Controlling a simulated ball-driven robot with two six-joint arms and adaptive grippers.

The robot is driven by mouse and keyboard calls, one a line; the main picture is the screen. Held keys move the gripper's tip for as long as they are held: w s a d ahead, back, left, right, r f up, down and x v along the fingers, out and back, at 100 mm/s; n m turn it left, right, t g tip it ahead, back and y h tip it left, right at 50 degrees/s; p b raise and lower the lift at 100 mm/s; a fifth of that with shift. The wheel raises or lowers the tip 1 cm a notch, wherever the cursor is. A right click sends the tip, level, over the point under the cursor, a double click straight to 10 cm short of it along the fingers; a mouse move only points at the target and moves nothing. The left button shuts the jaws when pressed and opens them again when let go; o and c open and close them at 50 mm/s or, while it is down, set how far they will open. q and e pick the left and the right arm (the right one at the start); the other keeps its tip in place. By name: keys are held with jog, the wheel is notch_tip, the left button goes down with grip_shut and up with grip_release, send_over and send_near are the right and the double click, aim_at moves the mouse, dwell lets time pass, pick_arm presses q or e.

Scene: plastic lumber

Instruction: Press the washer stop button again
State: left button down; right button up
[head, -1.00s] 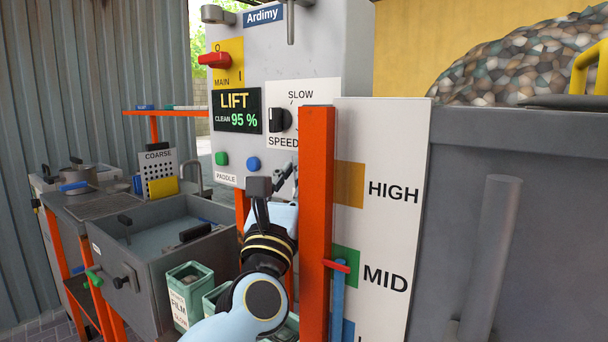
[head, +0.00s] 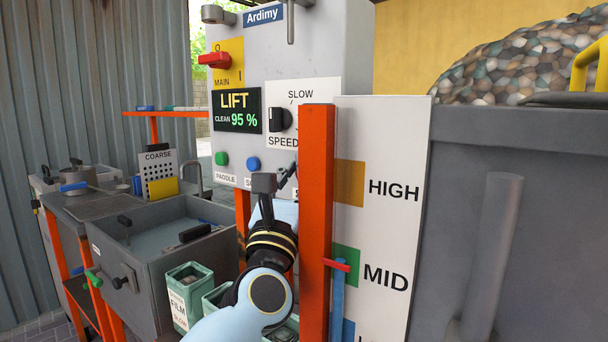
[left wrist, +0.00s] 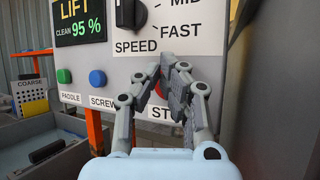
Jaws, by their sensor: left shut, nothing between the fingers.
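The red stop button (left wrist: 159,89) shows partly between my left gripper's fingers in the left wrist view, above a white label (left wrist: 161,113) that reads "ST" before a finger covers it. My left gripper (left wrist: 166,66) is shut and empty, its fingertips in front of the panel just above the button. I cannot tell whether they touch the panel. In the head view my left gripper (head: 287,174) is beside the orange post, and the stop button is hidden. The grey control panel (head: 350,40) shows "LIFT, CLEAN 95 %" on its display (head: 237,110). My right gripper is out of view.
The green paddle button (head: 222,158) and blue screw button (head: 253,163) are left of my gripper. The orange post (head: 317,220) and level board (head: 385,210) stand close on the right. A grey tank (head: 160,285) and small green bins (head: 188,290) are lower left.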

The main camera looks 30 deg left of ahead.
pick_arm(q)
jog(key=shift+w, duration=0.35)
jog(key=shift+w+a+r, duration=0.1)
jog(key=shift+r, duration=0.2)
dwell(1.0)
jog(key=shift+f+b, duration=0.2)
jog(key=shift+b, duration=0.1)
jog(key=shift+s+d+f, duration=0.1)
jog(key=shift+s+d, duration=0.15)
jog(key=shift+s, duration=0.2)
jog(key=s, duration=0.5)
jog(key=shift+s+a, duration=0.1)
jog(key=shift+a, duration=0.15)
jog(key=shift+f, duration=0.1)
dwell(0.7)
